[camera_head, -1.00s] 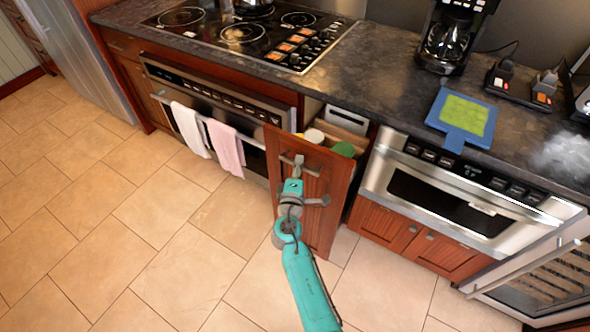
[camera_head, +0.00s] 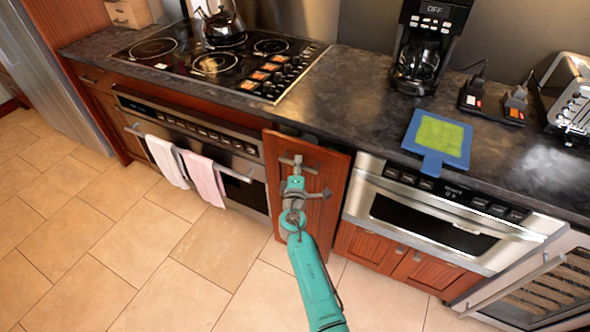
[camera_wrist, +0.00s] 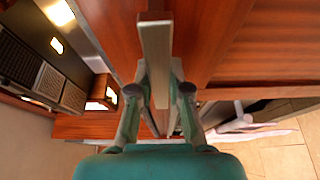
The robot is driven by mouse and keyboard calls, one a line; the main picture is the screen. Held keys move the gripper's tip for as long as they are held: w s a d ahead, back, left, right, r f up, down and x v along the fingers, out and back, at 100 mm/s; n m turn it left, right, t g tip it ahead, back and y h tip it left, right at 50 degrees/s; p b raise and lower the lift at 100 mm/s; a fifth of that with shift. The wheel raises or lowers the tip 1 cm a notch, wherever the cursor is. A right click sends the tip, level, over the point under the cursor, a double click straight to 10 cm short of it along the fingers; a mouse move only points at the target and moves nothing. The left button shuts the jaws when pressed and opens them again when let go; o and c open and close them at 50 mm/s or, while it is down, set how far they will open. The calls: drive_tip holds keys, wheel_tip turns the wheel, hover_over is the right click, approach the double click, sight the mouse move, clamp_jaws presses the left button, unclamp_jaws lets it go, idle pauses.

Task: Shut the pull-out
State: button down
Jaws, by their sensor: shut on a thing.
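The pull-out (camera_head: 325,182) is a narrow reddish-brown wooden front between the oven and the microwave drawer. Its front now stands close to the cabinet line, with a thin dark gap by the counter edge. Its inside is hidden. A metal bar handle (camera_head: 285,160) crosses the upper part of the front; it also shows close up in the wrist view (camera_wrist: 156,55). My gripper (camera_head: 296,170) is at this handle. In the wrist view my gripper's fingers (camera_wrist: 158,92) are on either side of the bar, shut on it.
The oven (camera_head: 240,165) with two towels is to the left. The dark countertop (camera_head: 335,105) runs above. Tiled floor (camera_head: 200,265) lies clear in front.

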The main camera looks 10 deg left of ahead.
drive_tip(key=shift+w, duration=0.25)
drive_tip(key=c, duration=1.1)
unclamp_jaws()
drive_tip(key=s, duration=0.8)
drive_tip(key=s+d, duration=0.1)
drive_tip(key=s, duration=0.3)
